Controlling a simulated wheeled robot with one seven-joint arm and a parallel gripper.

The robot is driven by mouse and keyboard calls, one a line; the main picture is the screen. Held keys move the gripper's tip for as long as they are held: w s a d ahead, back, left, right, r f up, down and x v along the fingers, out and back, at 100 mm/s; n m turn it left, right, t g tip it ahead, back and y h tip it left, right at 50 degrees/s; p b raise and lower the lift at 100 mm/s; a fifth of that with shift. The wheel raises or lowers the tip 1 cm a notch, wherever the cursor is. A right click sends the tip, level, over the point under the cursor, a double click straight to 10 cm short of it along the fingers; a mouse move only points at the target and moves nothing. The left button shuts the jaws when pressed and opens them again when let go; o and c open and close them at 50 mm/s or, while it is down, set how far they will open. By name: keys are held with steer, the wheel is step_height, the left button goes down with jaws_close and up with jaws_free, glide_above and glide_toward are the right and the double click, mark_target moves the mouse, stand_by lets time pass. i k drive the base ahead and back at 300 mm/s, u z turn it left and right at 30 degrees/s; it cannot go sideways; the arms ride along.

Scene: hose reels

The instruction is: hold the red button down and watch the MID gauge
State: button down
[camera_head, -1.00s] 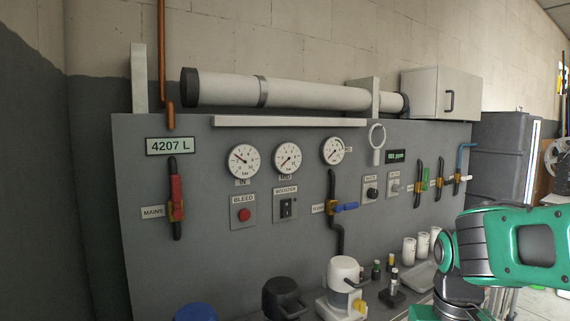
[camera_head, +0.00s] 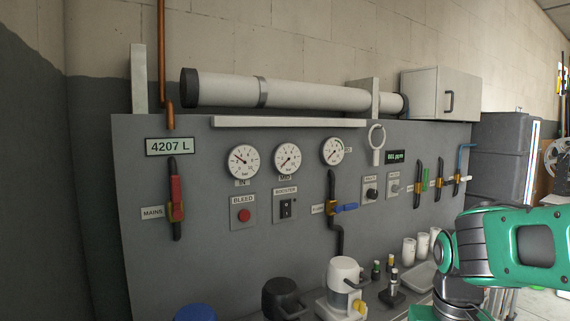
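The red button (camera_head: 244,215) sits on a grey plate labelled BLEED, on the grey wall panel (camera_head: 220,280). Nothing touches it. The MID gauge (camera_head: 288,158) is the middle of three round white dials, above and right of the button. Its needle appears to point to the lower left; the exact reading is too small to tell. My green and grey arm (camera_head: 490,245) is at the lower right, well away from the button. My gripper is not in view.
The red-handled MAINS valve (camera_head: 176,198) is left of the button. The BOOSTER switch (camera_head: 286,208) and blue-handled valve (camera_head: 345,208) are to its right. Below stand a blue lid (camera_head: 196,313), a black kettle-like vessel (camera_head: 283,298), a white machine (camera_head: 342,285) and small bottles.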

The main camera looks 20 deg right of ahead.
mark_target(244, 215)
steer(key=k, duration=0.5)
steer(key=u, duration=1.6)
steer(key=i, duration=0.65)
steer(key=z, duration=1.25)
